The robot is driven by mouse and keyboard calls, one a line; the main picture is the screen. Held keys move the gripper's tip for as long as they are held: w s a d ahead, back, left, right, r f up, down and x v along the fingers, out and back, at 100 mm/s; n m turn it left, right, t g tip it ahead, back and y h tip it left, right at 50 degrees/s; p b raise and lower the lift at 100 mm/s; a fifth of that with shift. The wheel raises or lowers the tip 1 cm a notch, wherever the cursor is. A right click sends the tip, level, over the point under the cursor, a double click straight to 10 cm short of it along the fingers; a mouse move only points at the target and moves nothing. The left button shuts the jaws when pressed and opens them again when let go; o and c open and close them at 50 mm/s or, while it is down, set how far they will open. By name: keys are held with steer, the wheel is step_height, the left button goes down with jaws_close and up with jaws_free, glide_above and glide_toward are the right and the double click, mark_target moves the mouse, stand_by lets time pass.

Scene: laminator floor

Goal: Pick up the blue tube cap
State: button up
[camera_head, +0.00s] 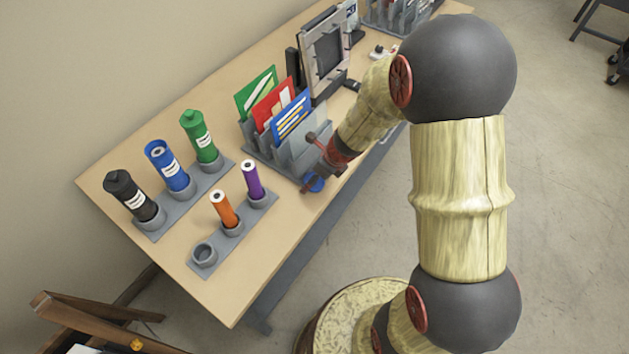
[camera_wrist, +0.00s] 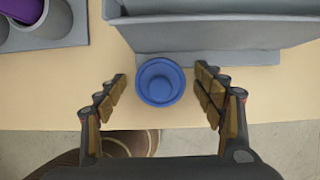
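The blue tube cap (camera_wrist: 160,82) is between the two open fingers of my gripper (camera_wrist: 162,90) in the wrist view, with a visible gap on each side. It appears to be on the table near the front edge, beside the grey card rack. In the head view the blue cap (camera_head: 314,183) shows just under my gripper (camera_head: 324,170), partly hidden by it. The blue tube (camera_head: 167,166) stands uncapped at the top in its grey holder at the left, between a black tube (camera_head: 132,195) and a green tube (camera_head: 199,136).
The grey card rack (camera_head: 283,150) holds green, red and blue cards right next to my gripper. A front holder has an orange tube (camera_head: 224,209), a purple tube (camera_head: 252,180) and an empty cup (camera_head: 204,254). The table's front edge is close to the cap.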

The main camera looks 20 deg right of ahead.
steer(key=c, duration=0.8)
